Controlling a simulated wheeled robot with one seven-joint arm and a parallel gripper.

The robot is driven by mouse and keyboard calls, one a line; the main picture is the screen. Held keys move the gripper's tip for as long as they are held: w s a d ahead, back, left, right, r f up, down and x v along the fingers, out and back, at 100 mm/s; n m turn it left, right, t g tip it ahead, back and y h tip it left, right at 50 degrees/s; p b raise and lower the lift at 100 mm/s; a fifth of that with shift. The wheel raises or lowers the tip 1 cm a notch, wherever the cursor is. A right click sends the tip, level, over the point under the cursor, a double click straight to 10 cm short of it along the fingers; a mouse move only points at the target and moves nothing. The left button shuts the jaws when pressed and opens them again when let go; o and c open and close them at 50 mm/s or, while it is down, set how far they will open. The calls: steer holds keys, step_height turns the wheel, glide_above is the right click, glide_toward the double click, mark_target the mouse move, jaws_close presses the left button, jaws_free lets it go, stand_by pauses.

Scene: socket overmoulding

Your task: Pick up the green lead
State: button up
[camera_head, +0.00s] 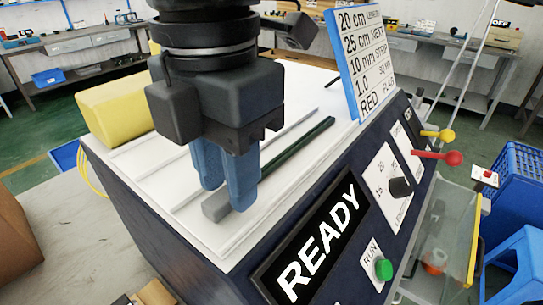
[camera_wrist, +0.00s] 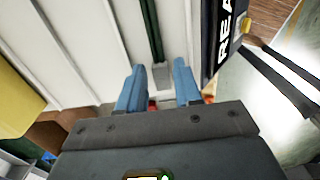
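The green lead (camera_head: 297,152) is a long dark green strip with a grey block at its near end. It lies along a channel on the white top of the machine. In the wrist view the lead (camera_wrist: 152,32) runs up from its grey end (camera_wrist: 161,77). My gripper (camera_head: 226,196) has blue fingers and is low over the grey end. In the wrist view the fingers of my gripper (camera_wrist: 159,68) stand apart, one on each side of the grey end, with gaps visible. In the head view the fingers partly hide this end.
A yellow block (camera_head: 112,104) is at the top's left edge. A sign (camera_head: 367,62) stands at its far end. The front panel has a READY display (camera_head: 320,240), a knob, a green RUN button (camera_head: 383,268), and yellow and red levers. Blue crates stand at the right.

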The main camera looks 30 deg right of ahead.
steer(key=shift+f, duration=0.35)
steer(key=shift+c, duration=0.2)
jaws_close()
steer(key=shift+r, duration=0.1)
